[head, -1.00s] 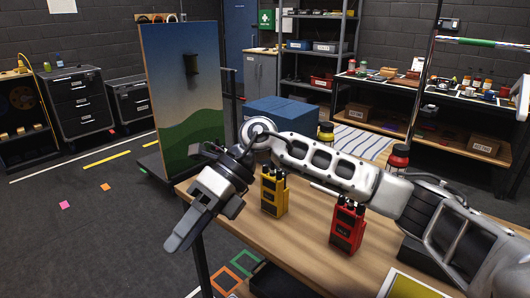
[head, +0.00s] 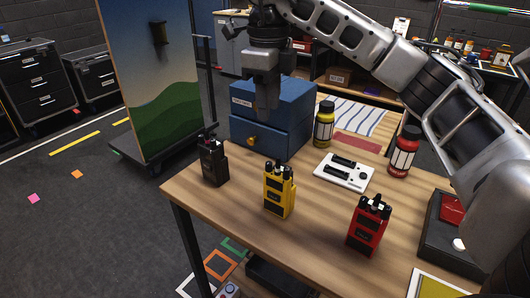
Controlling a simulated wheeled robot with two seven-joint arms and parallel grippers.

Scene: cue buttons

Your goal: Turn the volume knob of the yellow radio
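The yellow radio (head: 279,193) stands upright on the wooden table, near its front left part. Dark knobs and a short antenna stick up from its top, but they are too small to tell which one is the volume knob. My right gripper (head: 264,112) points down in front of the blue drawer box, above and behind the yellow radio and apart from it. Its fingers overlap in this view, so I cannot tell whether they are open. My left gripper is not in view.
A black radio (head: 214,162) stands left of the yellow one, a red radio (head: 367,226) to its right. Bare wood (head: 318,222) separates the radios.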

